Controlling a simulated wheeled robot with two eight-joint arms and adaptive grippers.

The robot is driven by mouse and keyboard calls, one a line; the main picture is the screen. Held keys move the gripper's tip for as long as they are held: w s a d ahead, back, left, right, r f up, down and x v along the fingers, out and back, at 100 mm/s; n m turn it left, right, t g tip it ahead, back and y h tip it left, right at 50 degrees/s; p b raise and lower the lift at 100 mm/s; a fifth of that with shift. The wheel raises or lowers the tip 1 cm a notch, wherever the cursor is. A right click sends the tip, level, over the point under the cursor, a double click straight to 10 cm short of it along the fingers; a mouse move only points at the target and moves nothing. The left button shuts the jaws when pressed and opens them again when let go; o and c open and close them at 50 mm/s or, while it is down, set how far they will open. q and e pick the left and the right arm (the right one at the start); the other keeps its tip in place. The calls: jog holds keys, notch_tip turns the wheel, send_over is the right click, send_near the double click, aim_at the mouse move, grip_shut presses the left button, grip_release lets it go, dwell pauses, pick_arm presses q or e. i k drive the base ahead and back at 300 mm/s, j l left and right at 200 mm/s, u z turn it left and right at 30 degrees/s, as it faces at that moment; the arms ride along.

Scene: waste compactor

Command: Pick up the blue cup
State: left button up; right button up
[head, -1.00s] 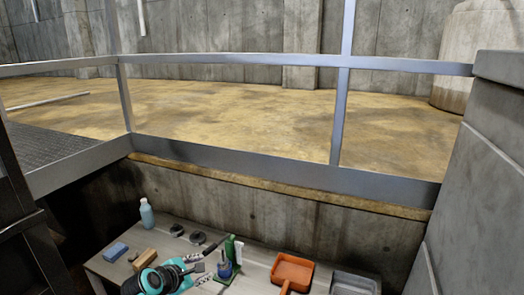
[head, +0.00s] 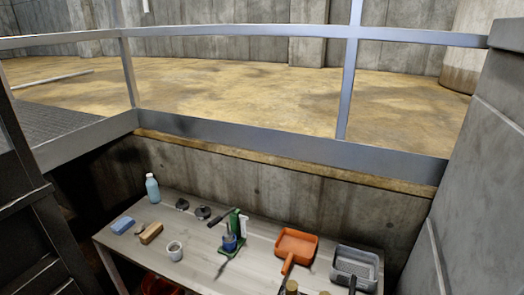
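A small blue object that looks like the blue cup (head: 229,242) stands on the table, right against a green upright piece (head: 235,222). It is small in the picture, so its exact shape is hard to tell. A whitish-grey cup (head: 175,250) stands upright to its left, nearer the front edge.
The table (head: 205,272) also holds a pale blue bottle (head: 152,188), a blue sponge (head: 123,224), a wooden brush (head: 151,233), dark round discs (head: 203,212), an orange dustpan (head: 296,244) and a grey tray (head: 355,267). A concrete wall (head: 290,200) stands behind.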

aim_at(229, 245)
jog(key=i+j+z, duration=0.35)
jog(key=j, duration=0.5)
jog(key=j+z, duration=0.35)
jog(key=j, duration=0.5)
jog(key=j+z, duration=0.35)
jog(key=j, duration=0.6)
jog(key=i, duration=0.05)
